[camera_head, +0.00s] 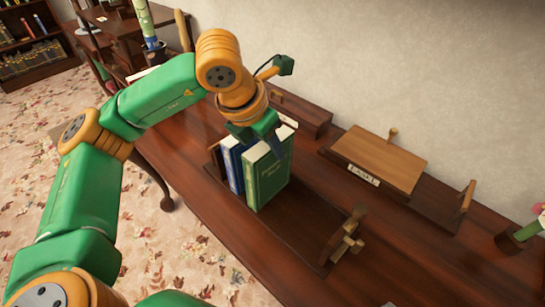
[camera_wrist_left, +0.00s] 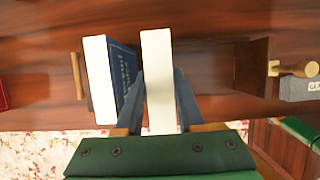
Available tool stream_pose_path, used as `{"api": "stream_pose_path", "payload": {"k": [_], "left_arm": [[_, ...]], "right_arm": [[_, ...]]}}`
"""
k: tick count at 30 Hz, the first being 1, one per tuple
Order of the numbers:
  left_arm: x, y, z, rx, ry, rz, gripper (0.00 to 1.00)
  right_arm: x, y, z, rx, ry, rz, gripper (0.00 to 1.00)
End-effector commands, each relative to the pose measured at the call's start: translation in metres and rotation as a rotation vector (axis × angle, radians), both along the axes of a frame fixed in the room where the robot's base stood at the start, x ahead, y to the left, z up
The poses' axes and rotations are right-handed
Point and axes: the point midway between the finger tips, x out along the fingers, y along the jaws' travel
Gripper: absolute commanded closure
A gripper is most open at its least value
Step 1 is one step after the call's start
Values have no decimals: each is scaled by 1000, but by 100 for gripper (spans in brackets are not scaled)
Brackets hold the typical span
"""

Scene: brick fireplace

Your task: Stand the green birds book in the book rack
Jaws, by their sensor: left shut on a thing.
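The green birds book (camera_head: 270,177) is upright, spine facing the head camera, to the right of the blue book (camera_head: 233,166). My left gripper (camera_head: 257,130) is shut on its top edge from above. In the left wrist view the green book's pale page edge (camera_wrist_left: 157,80) is between the two fingers, with a gap to the blue book (camera_wrist_left: 122,75). The wooden book rack (camera_head: 312,222) is beneath, its right end piece (camera_head: 345,238) well clear of the book. I cannot tell whether the book's bottom touches the rack floor. My right gripper is not in view.
A wooden box with a label (camera_head: 378,160) stands behind on the dark table, with another small box (camera_head: 300,114) to its left. A small green and pink object (camera_head: 526,231) is at the right. The rack floor right of the green book is free.

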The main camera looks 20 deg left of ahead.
Motion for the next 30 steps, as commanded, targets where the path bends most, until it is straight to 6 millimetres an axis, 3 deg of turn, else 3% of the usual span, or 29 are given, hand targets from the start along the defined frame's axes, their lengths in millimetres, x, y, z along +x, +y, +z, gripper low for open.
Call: {"api": "stream_pose_path", "payload": {"k": [3, 9, 10, 13, 23, 26, 30], "left_arm": [[0, 0, -18, 0, 1, 0, 100], [0, 0, -20, 0, -1, -1, 100], [0, 0, -21, 1, 1, -1, 57], [0, 0, -21, 1, 1, -1, 33], [-1, 0, -16, -1, -1, -1, 33], [-8, 3, 2, -2, -6, -1, 33], [-22, 8, 41, -2, -7, -1, 33]], "right_arm": [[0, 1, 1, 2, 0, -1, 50], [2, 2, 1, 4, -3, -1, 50], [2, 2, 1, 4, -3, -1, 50], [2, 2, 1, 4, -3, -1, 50], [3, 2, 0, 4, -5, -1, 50], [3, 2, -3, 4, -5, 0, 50], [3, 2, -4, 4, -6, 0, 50]]}}
